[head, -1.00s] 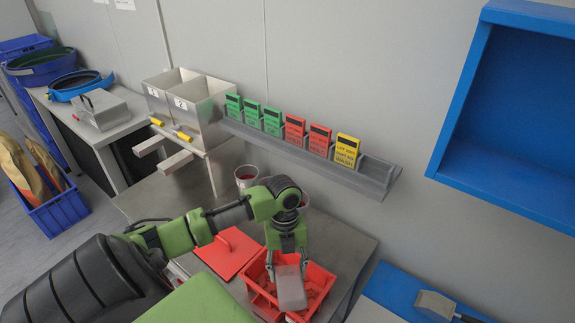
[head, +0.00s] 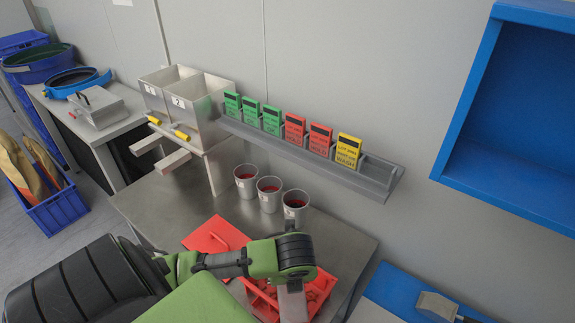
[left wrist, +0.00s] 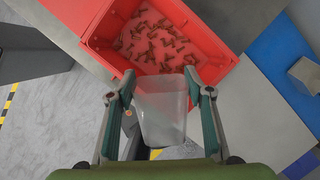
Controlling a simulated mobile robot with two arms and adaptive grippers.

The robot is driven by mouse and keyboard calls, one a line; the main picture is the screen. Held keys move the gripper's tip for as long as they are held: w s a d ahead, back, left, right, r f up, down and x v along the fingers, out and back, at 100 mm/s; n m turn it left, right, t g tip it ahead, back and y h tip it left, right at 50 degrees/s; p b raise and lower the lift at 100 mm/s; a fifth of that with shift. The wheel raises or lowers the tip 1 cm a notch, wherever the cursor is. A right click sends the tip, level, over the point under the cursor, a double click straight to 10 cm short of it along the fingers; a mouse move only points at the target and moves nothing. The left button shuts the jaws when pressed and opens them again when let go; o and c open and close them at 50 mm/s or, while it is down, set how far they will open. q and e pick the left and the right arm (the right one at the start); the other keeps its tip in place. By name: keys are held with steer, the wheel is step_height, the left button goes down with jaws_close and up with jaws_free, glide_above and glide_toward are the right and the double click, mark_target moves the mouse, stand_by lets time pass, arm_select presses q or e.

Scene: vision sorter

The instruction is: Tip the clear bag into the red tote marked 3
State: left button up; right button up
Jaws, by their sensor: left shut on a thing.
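The red tote (head: 325,285) stands at the near edge of the steel table. In the left wrist view the tote (left wrist: 222,62) is open, with many small brown pieces scattered on its floor. I see no number on it. My left gripper (left wrist: 160,82) is shut on the clear bag (left wrist: 163,115), a translucent grey shape between its two fingers. The bag lies beside the tote's near wall in that view, with its far end by the rim; I cannot tell whether they touch. In the head view the bag (head: 292,304) shows below my wrist, over the tote. Its contents are unclear.
A red lid (head: 215,236) lies left of the tote. Three metal cups (head: 269,195) with red contents stand behind it. Two numbered hoppers (head: 190,98) stand at the back left, beside a grey rail (head: 290,148) of coloured cards. A blue board (head: 395,290) lies to the right.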

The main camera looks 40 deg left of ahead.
mark_target(295, 315)
arm_select(q)
steer(key=shift+s+d+r+t+y, duration=0.15)
steer(key=shift+d+r+t+y, duration=0.05)
steer(key=shift+r+t+y, duration=0.2)
steer(key=shift+s+d+r+t+y, duration=0.15)
steer(key=shift+r+t+y, duration=0.15)
steer(key=shift+r+y, duration=0.2)
steer(key=shift+s+d+r+t+y, duration=0.1)
steer(key=shift+d+r+t+y, duration=0.1)
steer(key=shift+r+t+y, duration=0.9)
steer(key=shift+s+d+r+t+y, duration=0.35)
steer(key=shift+d+r+t+y, duration=0.05)
steer(key=shift+y, duration=0.3)
steer(key=shift+s+d+r+t+y, duration=0.45)
steer(key=shift+s+d+t+y, duration=0.15)
steer(key=shift+d+y, duration=0.1)
steer(key=shift+s+d+f+t+y, duration=0.15)
steer(key=shift+s+d+t+y, duration=0.3)
steer(key=shift+d+t+y, duration=0.2)
steer(key=shift+s+d+r+t+y, duration=0.5)
steer(key=shift+d+y, duration=0.15)
steer(key=shift+y, duration=0.1)
steer(key=shift+s+d+f+t+y, duration=0.3)
steer(key=shift+s+d+t+y, duration=0.2)
steer(key=shift+d+t+y, duration=0.25)
